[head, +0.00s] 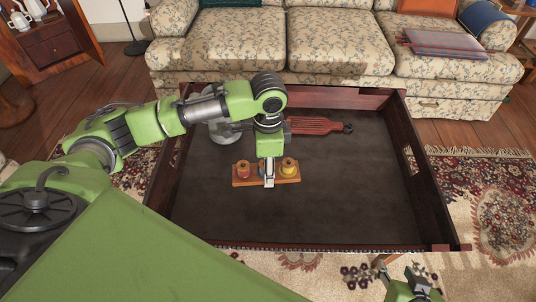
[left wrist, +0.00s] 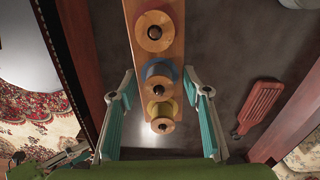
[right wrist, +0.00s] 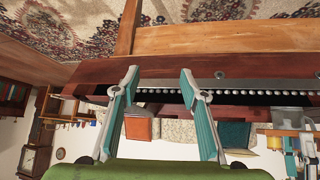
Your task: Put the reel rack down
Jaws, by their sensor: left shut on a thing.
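The reel rack (head: 243,183) is a small wooden bar with a red reel (head: 243,169), a blue reel (left wrist: 159,72) and a yellow reel (head: 288,167). It is level over the dark bed of the low walled table (head: 340,205), left of the middle. I cannot tell whether its underside touches the bed. My left gripper (head: 269,181) points down and is shut on the rack at its middle, hiding the blue reel in the head view. In the left wrist view, the rack (left wrist: 176,48) runs between the fingers. My right gripper (head: 408,280) is open and empty beyond the table's near right edge.
A red slatted paddle-like board (head: 312,125) lies behind the rack on the table bed. A grey round object (head: 223,132) is partly hidden behind my left arm. Raised walls (head: 424,195) surround the bed, whose right part is clear. A floral sofa (head: 340,45) stands behind.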

